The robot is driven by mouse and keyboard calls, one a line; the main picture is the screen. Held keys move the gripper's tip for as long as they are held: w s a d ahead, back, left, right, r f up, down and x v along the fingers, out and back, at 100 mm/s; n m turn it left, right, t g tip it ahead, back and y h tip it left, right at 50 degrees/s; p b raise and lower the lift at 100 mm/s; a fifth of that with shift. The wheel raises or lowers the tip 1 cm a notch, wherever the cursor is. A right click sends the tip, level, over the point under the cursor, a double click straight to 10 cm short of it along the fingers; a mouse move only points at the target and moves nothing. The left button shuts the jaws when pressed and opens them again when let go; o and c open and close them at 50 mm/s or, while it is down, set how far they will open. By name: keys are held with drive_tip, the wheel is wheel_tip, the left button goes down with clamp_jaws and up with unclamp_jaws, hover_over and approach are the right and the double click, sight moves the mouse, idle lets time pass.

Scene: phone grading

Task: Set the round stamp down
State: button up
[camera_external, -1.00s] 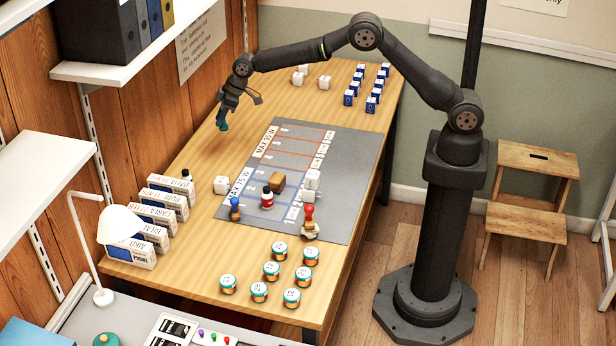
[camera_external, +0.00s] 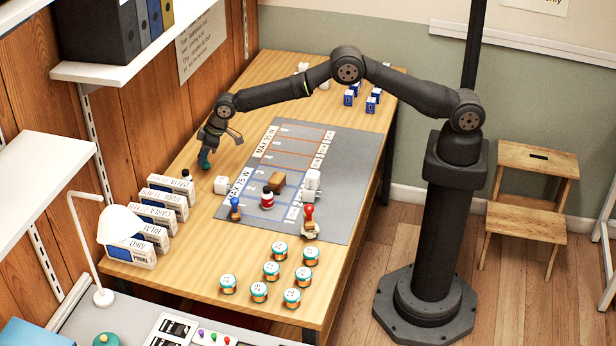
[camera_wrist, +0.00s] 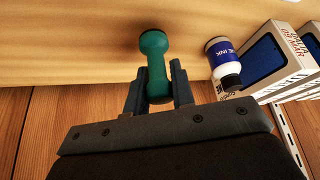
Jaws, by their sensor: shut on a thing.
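A green round-headed stamp (camera_wrist: 154,62) is held between the two fingers of my gripper (camera_wrist: 158,84) in the wrist view. In the external view the stamp (camera_external: 204,158) hangs below my gripper (camera_external: 210,143), over or at the left edge of the wooden table, behind the row of boxes. My gripper is shut on it. I cannot tell whether the stamp's lower end touches the table.
A white ink bottle with a blue label (camera_wrist: 221,60) stands close to the right of the stamp in the wrist view. A row of white-and-blue boxes (camera_external: 160,205) is beyond it.

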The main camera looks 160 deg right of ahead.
drive_tip(key=shift+f, duration=0.8)
drive_tip(key=shift+f, duration=0.1)
drive_tip(key=o, duration=0.9)
drive_tip(key=shift+f, duration=0.1)
drive_tip(key=shift+o, duration=0.2)
drive_tip(key=shift+r, duration=0.4)
drive_tip(key=v, duration=1.1)
drive_tip(key=shift+a+r, duration=0.2)
drive_tip(key=shift+r, duration=0.05)
drive_tip(key=shift+s, duration=0.1)
